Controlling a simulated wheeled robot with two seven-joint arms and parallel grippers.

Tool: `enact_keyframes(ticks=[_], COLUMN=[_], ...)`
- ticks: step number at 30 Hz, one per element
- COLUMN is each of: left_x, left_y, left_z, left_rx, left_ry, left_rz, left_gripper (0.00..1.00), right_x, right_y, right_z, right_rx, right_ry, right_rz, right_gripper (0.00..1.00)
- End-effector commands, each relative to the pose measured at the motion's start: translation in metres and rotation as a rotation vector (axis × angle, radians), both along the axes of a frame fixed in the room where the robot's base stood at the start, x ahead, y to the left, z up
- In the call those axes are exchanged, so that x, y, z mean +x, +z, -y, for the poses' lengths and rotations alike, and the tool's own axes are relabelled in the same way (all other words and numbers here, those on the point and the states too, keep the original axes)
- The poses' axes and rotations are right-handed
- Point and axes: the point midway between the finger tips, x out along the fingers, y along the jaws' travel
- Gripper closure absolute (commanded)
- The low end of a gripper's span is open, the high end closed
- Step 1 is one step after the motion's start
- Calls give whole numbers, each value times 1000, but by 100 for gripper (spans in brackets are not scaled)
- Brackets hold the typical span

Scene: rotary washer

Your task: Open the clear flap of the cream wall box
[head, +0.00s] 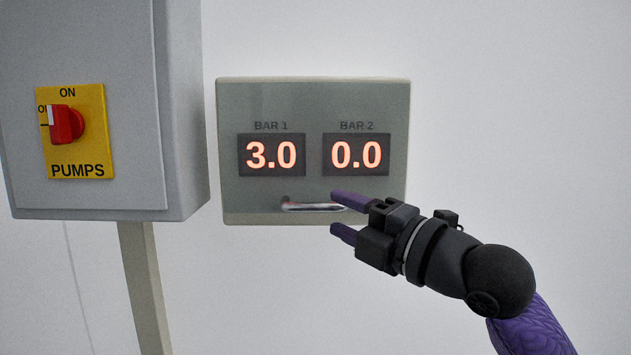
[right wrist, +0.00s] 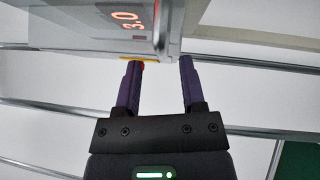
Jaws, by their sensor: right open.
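The cream wall box (head: 222,150) is on the white wall in the middle of the head view. Its clear flap (head: 313,100) lies flat over the front and looks closed, with a shiny bar handle (head: 304,206) low at its middle. Behind it, displays read 3.0 under BAR 1 and 0.0 under BAR 2. My right gripper (head: 334,211) is open, its purple fingers pointing left at the handle's right end, one above and one below in the picture. I cannot tell whether they touch. In the right wrist view the box (right wrist: 95,28) is just beyond the open fingers (right wrist: 160,66). My left gripper is out of view.
A grey cabinet (head: 100,120) stands out from the wall at the left, with a yellow PUMPS plate (head: 85,140) and a red rotary switch (head: 66,124). A pale duct (head: 146,285) runs down below it. The wall right of the box is bare.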

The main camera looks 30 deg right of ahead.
Motion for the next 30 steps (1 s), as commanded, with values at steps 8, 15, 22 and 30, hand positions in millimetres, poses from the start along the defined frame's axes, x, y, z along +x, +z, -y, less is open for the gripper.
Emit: enact_keyframes(ticks=[8,15,22,30], left_x=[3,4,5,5], left_y=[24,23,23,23], left_z=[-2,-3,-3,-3], left_rx=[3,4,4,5], left_ry=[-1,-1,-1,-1], left_rz=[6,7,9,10], left_gripper=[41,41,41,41], right_x=[34,37,37,37], right_y=[6,4,4,4], right_z=[-9,-10,-10,-10], right_rx=[2,2,2,1], right_ry=[1,1,1,1], right_rz=[-1,-2,-2,-3], right_gripper=[48,48,88,100])
